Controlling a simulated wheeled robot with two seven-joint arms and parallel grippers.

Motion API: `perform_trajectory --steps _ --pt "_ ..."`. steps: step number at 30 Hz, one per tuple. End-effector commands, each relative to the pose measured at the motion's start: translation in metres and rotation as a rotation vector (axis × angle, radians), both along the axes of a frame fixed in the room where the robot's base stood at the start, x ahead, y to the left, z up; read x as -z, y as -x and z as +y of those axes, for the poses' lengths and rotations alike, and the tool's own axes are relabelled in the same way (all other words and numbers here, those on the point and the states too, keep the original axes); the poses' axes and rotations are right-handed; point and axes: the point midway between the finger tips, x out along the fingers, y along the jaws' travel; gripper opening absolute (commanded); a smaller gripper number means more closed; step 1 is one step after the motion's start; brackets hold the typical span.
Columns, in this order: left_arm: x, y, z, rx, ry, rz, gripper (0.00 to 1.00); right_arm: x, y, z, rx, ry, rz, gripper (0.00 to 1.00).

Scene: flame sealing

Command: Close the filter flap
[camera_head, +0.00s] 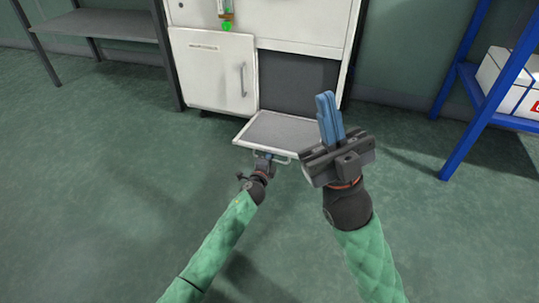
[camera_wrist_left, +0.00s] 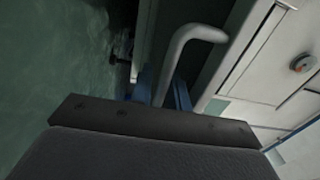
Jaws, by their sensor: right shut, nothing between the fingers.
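The filter flap (camera_head: 279,130) is a pale panel at the bottom right of the white cabinet. It is folded down and out, away from a dark opening (camera_head: 302,84). A bar handle (camera_head: 283,161) runs along its front edge. My left gripper (camera_head: 264,157) is at this handle. In the left wrist view the grey handle (camera_wrist_left: 186,45) passes between the blue fingers of my left gripper (camera_wrist_left: 162,92). Whether they press on it is hard to see. My right gripper (camera_head: 327,105) is shut and empty, raised in front and to the right of the flap.
The cabinet's left door (camera_head: 214,70) is shut, with a vertical handle. A green light (camera_head: 226,27) shows above it. A grey table (camera_head: 105,25) stands at the left. A blue rack (camera_head: 483,92) with white boxes stands at the right. The green floor around the flap is clear.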

Motion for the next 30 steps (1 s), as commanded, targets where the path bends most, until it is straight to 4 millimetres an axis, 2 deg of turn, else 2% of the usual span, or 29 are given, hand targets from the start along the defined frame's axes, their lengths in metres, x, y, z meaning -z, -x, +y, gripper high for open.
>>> perform_trajectory --steps 3,6,22,24,26,30 --pt "0.000 0.000 0.000 0.000 0.000 0.000 0.18 0.001 0.000 0.000 0.000 0.001 0.001 0.00" --pt "0.000 0.000 0.000 0.000 0.000 0.000 0.00 0.001 0.000 0.000 0.000 0.003 0.001 0.00" --pt "-0.002 0.001 0.001 -0.001 -0.002 0.005 0.00 0.003 -0.001 0.000 -0.008 0.021 0.021 0.00" --pt "-0.003 0.001 0.001 -0.001 -0.002 0.007 0.00 0.011 -0.002 -0.002 -0.011 0.035 0.047 0.00" --pt "-0.004 0.001 0.001 -0.001 -0.003 0.009 0.00 0.033 -0.001 -0.004 -0.016 0.066 0.104 0.00" --pt "-0.007 0.002 0.001 -0.001 -0.004 0.016 0.00 0.057 0.001 -0.007 -0.031 0.107 0.181 0.00"
